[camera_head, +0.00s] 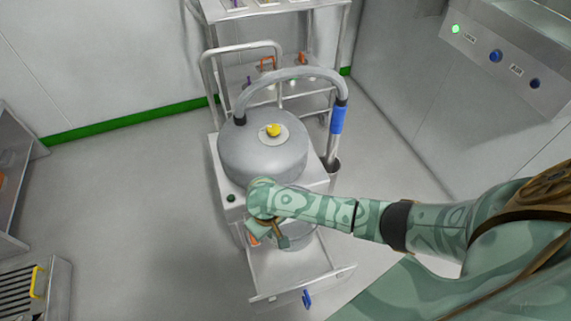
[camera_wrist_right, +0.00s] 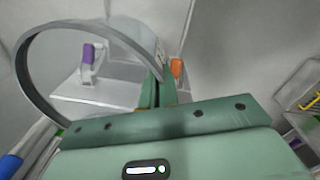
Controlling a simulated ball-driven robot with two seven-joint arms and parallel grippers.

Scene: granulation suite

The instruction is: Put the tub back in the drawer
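The grey tub (camera_head: 302,238) shows partly behind my right forearm, over the back of the open drawer (camera_head: 288,272). I cannot tell whether it rests in the drawer or hangs just above it. My right gripper (camera_head: 271,234) is at the tub's left side. In the right wrist view, its fingers (camera_wrist_right: 156,88) are close together at the tub's curved rim (camera_wrist_right: 28,72) and appear shut on it. The drawer is pulled out towards the viewer below the round machine and has a blue handle (camera_head: 307,299). My left gripper is out of view.
The grey round machine (camera_head: 262,155) with a hose and blue grip (camera_head: 337,120) stands just behind the drawer. A metal trolley (camera_head: 262,12) is at the back. A wall panel with buttons (camera_head: 495,56) is at right. The floor left of the drawer is clear.

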